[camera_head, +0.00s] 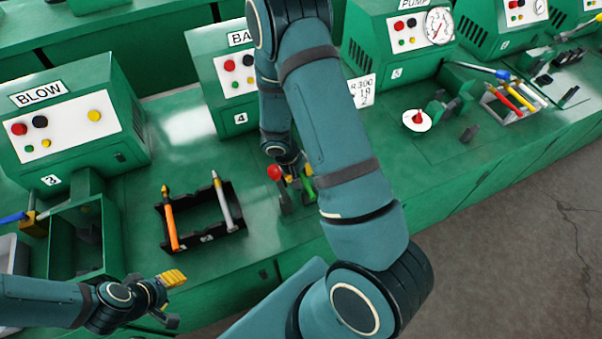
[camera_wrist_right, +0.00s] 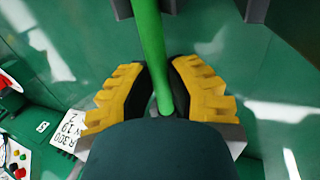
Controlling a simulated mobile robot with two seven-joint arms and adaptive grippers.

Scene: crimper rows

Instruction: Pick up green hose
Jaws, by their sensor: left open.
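The green hose (camera_head: 308,187) shows only in part in the head view, mostly hidden behind my right arm. In the right wrist view the hose (camera_wrist_right: 150,45) runs from the top edge down between the fingers. My right gripper (camera_wrist_right: 165,92) has its yellow-ridged fingers close in on both sides of the hose, apparently shut on it. In the head view my right gripper (camera_head: 291,172) is small and partly hidden beside the hose. My left gripper (camera_head: 179,298) is open and empty at the lower left, near the bench's front edge, well away from the hose.
A red knob (camera_head: 275,172) stands just left of the hose. A black rack (camera_head: 207,237) holds an orange and a grey tool. The BLOW machine (camera_head: 62,120) and another green machine (camera_head: 235,75) stand behind. Grey posts (camera_wrist_right: 255,10) flank the hose.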

